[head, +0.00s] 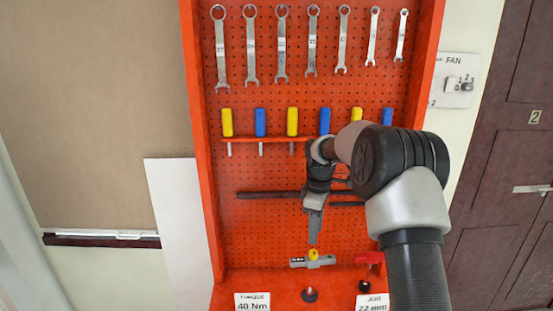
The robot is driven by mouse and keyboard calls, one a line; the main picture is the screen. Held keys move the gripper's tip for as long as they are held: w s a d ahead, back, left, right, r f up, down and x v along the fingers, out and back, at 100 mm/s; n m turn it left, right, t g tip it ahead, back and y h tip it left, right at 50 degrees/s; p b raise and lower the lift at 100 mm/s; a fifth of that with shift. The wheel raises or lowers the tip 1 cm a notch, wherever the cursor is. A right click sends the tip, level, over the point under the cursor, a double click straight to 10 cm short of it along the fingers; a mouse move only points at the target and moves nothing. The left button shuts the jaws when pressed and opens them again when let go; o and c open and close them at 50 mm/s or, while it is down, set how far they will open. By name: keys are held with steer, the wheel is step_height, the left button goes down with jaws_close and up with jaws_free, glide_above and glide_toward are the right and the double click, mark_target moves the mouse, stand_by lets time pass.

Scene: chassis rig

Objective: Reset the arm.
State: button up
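My arm rises from the lower right and bends over in front of the orange pegboard (270,230). My gripper (313,240) points down in front of the board's lower part. From this angle its fingers overlap, so I cannot tell whether it is open or shut. Just below the fingertips is a small yellow piece (313,254) on a grey bar-shaped tool (298,263). I cannot tell whether the fingertips touch the yellow piece.
Several wrenches (281,45) hang along the top, with yellow and blue screwdrivers (260,123) racked below. Dark bars (268,195) lie across the board behind my gripper. A red item (369,258), a dark knob (310,295) and labels reading 40 Nm (252,302) and 22 mm (372,302) are low down.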

steer(key=s+r+m+t, duration=0.3)
steer(key=s+r+m, duration=0.3)
steer(key=s+r, duration=1.25)
steer(key=s+m+t, duration=0.2)
steer(key=s+m, duration=0.5)
steer(key=s, duration=1.1)
steer(key=shift+s, duration=0.2)
steer(key=shift+d, duration=0.1)
